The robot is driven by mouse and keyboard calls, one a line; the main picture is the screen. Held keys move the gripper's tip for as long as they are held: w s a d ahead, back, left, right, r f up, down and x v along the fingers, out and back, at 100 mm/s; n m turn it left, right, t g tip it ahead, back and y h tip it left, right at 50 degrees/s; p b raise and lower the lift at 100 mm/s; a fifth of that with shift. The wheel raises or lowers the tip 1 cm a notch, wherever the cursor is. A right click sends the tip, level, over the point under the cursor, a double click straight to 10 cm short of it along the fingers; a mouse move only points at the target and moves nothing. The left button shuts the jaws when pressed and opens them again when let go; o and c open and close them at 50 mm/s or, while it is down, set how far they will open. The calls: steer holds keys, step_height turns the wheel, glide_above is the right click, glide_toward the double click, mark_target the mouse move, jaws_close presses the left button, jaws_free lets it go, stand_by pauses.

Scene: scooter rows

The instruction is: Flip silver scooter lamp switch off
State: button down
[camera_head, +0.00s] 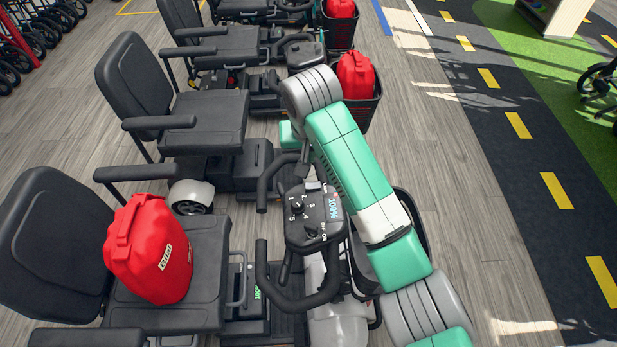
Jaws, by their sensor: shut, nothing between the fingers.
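The nearest scooter shows a silver front body (335,325) at the bottom middle. Its black console (313,212) has a numbered dial (297,207), a display reading 100%, and a small dark switch (311,231) beside OFF and ON marks. The switch is too small to tell which way it is set. My arm comes from the lower right, bends over beyond the console and turns down. My gripper (303,170) shows only in part, dark and shut with nothing held, near the console's far edge. The arm hides much of it; whether it touches the console cannot be told.
Black handlebars (318,298) loop around the console. A red bag (150,250) sits on the near seat, and another (356,75) is in a front basket behind my arm. More scooters stand in a row beyond. Open floor (470,200) lies to the right.

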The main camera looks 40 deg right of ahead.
mark_target(309, 186)
steer(key=b+x, duration=0.1)
steer(key=x, duration=0.3)
steer(key=b+x, duration=0.1)
steer(key=x, duration=0.4)
steer(key=b+x, duration=0.1)
steer(key=x, duration=0.3)
steer(key=shift+s+a+f+b, duration=0.15)
steer(key=shift+s+f+b, duration=0.15)
steer(key=shift+f+b, duration=0.15)
